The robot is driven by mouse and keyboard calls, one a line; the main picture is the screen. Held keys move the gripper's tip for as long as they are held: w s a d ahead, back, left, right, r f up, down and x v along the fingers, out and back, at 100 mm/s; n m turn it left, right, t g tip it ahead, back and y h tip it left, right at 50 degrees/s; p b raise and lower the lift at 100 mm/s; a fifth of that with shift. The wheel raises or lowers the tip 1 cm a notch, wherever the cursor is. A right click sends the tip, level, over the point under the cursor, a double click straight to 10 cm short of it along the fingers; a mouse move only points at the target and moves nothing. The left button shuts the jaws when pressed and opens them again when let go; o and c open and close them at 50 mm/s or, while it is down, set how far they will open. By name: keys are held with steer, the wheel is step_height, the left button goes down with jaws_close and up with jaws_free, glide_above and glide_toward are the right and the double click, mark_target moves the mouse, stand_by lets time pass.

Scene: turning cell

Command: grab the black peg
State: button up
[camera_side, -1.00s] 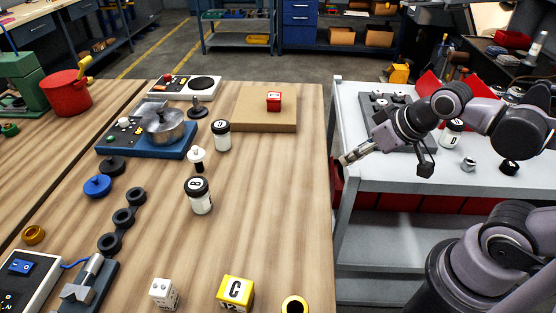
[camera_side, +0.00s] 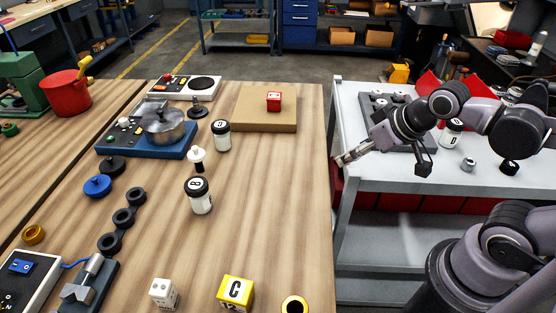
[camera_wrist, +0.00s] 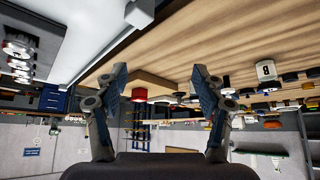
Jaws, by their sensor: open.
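A small black peg-like piece with a round base (camera_side: 198,107) stands upright on the wooden table, right of the pot and behind the white jars, in the side view. I cannot be sure that it is the black peg. A white-topped piece with a black lower part (camera_side: 197,158) stands nearer. My gripper (camera_side: 347,158) is at the table's right edge, well to the right of both pieces. In the wrist view my gripper (camera_wrist: 160,78) has its two fingers spread wide with nothing between them. I cannot make out the peg there.
White jars (camera_side: 200,196) stand mid-table. A wooden board (camera_side: 252,120) with a red block (camera_side: 273,102) lies at the back right. A pot (camera_side: 163,127) sits on a blue base. The grey bench (camera_side: 400,178) is beneath my arm. The table's right strip is clear.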

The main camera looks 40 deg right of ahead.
steer(key=w+a+t, duration=0.2)
steer(key=w+a, duration=0.1)
steer(key=w, duration=0.5)
steer(key=n+t+y, duration=0.2)
steer(key=t, duration=0.2)
glide_toward(197, 154)
steer(key=shift+y, duration=0.3)
steer(key=shift+d+x, duration=0.1)
steer(key=shift+x, duration=2.5)
steer(key=shift+d+x, duration=0.15)
steer(key=shift+x, duration=2.5)
steer(key=c, duration=1.4)
